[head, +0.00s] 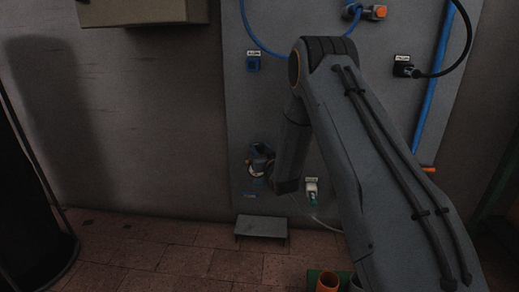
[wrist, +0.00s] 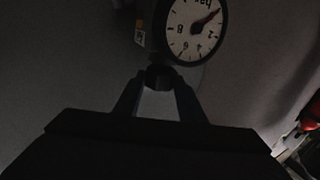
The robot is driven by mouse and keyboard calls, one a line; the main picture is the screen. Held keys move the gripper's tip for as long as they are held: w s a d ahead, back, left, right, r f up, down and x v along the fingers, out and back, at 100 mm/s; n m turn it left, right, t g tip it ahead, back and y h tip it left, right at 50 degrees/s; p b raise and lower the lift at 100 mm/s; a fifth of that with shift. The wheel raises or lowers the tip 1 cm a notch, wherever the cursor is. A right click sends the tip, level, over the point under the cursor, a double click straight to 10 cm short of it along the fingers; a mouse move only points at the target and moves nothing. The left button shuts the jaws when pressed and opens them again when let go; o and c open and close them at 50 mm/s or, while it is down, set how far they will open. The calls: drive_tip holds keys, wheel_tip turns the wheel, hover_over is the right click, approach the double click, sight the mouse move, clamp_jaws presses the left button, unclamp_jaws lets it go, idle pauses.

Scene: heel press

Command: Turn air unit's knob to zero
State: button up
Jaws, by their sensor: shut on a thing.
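The air unit (head: 260,160) is a small dark device with a round gauge, low on the grey wall panel. Its white gauge (wrist: 195,28) shows large at the top of the wrist view, with a dark red needle pointing to the upper right. The knob (wrist: 160,76) is a small dark round part just below and left of the gauge. My gripper (wrist: 160,84) is shut on the knob, one finger on each side of it. In the head view my arm and wrist partly cover the air unit, and the fingertips cannot be made out.
A small grey step or shelf (head: 261,227) is below the air unit, near the tiled floor. A blue fitting (head: 253,64) and a white-labelled fitting (head: 312,188) are on the panel (head: 238,110). A blue pipe (head: 433,80) runs down the right.

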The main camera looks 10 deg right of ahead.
drive_tip(key=shift+d, duration=0.1)
drive_tip(key=n+y, duration=0.1)
drive_tip(key=y, duration=0.1)
drive_tip(key=n+g+y+p, duration=0.1)
drive_tip(key=n+y, duration=0.1)
drive_tip(key=shift+w+d, duration=0.1)
drive_tip(key=shift+d, duration=0.25)
drive_tip(key=n+g+y, duration=0.1)
drive_tip(key=y, duration=0.2)
drive_tip(key=shift+w+d+n, duration=0.1)
drive_tip(key=shift+n, duration=0.3)
drive_tip(key=n+g+y, duration=0.1)
drive_tip(key=n+g+y+b, duration=0.1)
drive_tip(key=y, duration=0.1)
drive_tip(key=shift+w+d+f+g, duration=0.1)
drive_tip(key=shift+w+d+g, duration=0.05)
drive_tip(key=shift+g, duration=0.15)
drive_tip(key=shift+w+n+g+y+b, duration=0.15)
drive_tip(key=shift+n+g+y+b, duration=1.15)
drive_tip(key=shift+n+g+y, duration=0.35)
drive_tip(key=shift+g, duration=0.25)
drive_tip(key=o, duration=1)
drive_tip(key=shift+o, duration=0.2)
